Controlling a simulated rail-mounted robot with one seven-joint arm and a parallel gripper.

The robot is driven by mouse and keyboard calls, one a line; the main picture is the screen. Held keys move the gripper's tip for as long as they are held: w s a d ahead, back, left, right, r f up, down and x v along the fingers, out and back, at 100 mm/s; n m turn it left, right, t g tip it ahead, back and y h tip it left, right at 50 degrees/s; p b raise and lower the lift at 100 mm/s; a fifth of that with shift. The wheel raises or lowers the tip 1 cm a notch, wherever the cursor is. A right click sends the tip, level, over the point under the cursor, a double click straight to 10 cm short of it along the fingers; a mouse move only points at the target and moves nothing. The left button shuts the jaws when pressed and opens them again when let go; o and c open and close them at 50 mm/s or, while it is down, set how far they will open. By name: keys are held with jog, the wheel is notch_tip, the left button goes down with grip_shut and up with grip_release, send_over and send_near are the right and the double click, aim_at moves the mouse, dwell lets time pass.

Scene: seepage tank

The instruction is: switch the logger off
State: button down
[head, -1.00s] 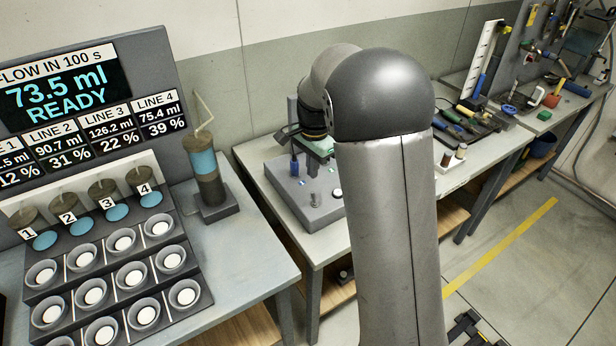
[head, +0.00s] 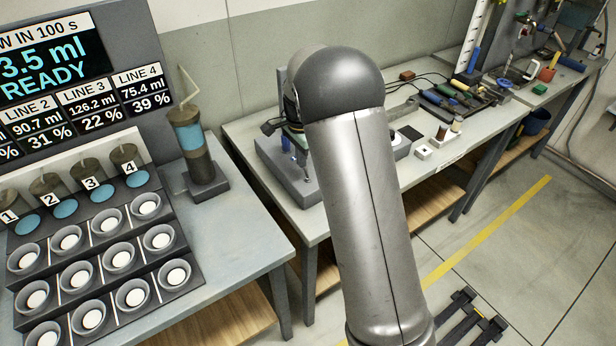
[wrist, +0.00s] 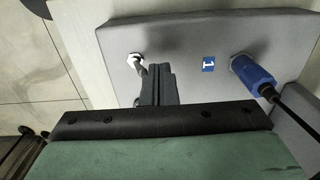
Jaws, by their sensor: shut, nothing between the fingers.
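The logger is a grey box (head: 287,176) on the bench behind my arm in the head view; my arm hides its right part. In the wrist view its grey top (wrist: 190,45) fills the upper middle. A small metal toggle switch (wrist: 138,62) stands on it at the left, its lever pointing toward my fingers. A blue label marked 1 (wrist: 208,63) and a blue plug (wrist: 250,76) with a black cable lie to the right. My gripper (wrist: 159,72) is shut and empty, its fingertips just right of the toggle. I cannot tell whether they touch it.
A sample rack (head: 110,235) and display board (head: 60,75) stand on the left bench, with a blue-banded cylinder (head: 190,140) beside them. Tools (head: 460,95) lie farther right along the bench. The floor (head: 480,235) at right is mostly clear.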

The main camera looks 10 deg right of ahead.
jog(key=shift+f, duration=0.5)
jog(key=shift+s+d, duration=0.1)
jog(key=shift+s, duration=0.1)
jog(key=shift+s+d+b, duration=0.25)
jog(key=shift+s+b, duration=0.1)
jog(key=shift+s, duration=0.4)
jog(key=shift+r, duration=0.15)
notch_tip(320, 180, up, 7)
jog(key=p, duration=0.5)
jog(key=shift+w, duration=0.3)
jog(key=shift+s+a, duration=0.1)
